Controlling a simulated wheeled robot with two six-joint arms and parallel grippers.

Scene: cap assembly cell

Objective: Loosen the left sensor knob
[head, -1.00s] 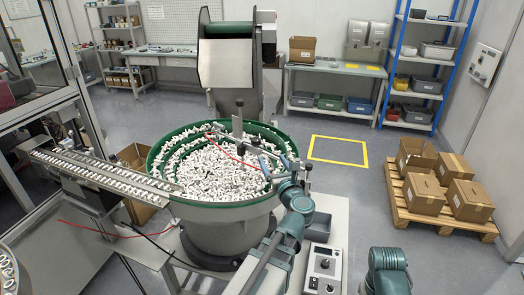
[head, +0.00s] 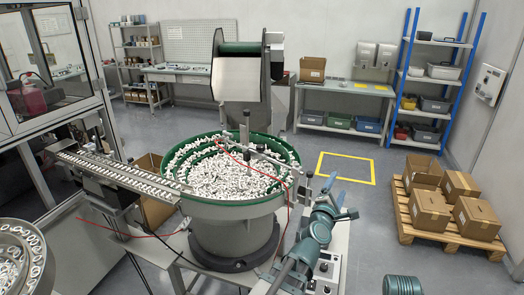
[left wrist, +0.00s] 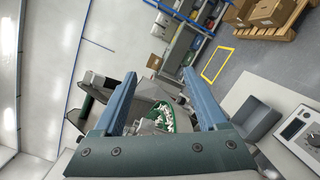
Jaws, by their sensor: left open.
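The green-rimmed feeder bowl (head: 205,203) is full of small white caps. A sensor bracket with a dark upright post (head: 246,135) and thin rods stands over its rim. The knobs on this bracket are too small to tell apart, so I cannot single out the left sensor knob. My left gripper (head: 326,188) is open and empty, to the right of the bowl and apart from the bracket. In the left wrist view its two blue fingers (left wrist: 160,78) are spread wide, with part of the bowl (left wrist: 164,122) between them. My right gripper is out of view.
A linear track (head: 120,172) runs left from the bowl. A hopper (head: 238,75) stands behind it. A control box with a dial (head: 325,270) is near my left arm; it also shows in the left wrist view (left wrist: 306,140). Boxes on a pallet (head: 440,232) stand right.

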